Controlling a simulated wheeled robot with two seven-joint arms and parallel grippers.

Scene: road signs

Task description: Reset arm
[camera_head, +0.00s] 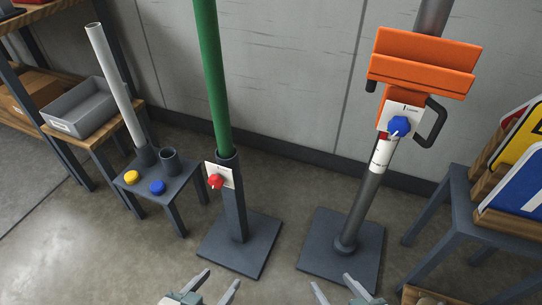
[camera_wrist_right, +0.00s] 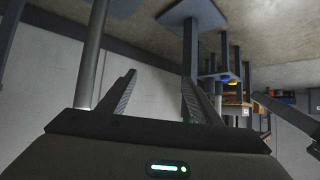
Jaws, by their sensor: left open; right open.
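My left gripper (camera_head: 208,287) is at the bottom of the head view, its fingers spread and nothing between them. My right gripper (camera_head: 335,291) is at the bottom, right of the left one, also open and empty. The right wrist view shows its two fingers apart (camera_wrist_right: 157,98). A green pole (camera_head: 213,80) stands upright in a dark base (camera_head: 240,245) with a red knob (camera_head: 215,181). A grey post (camera_head: 362,205) on another base (camera_head: 340,250) carries an orange bracket (camera_head: 420,65) and a blue knob (camera_head: 399,126). Both grippers are apart from the stands.
A small table (camera_head: 172,188) at left bears a white tube (camera_head: 115,85), a cup, a yellow disc and a blue disc. Behind it is a grey bin (camera_head: 82,108). Sign panels (camera_head: 515,190) stand in a rack at right. Floor between the grippers and stands is clear.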

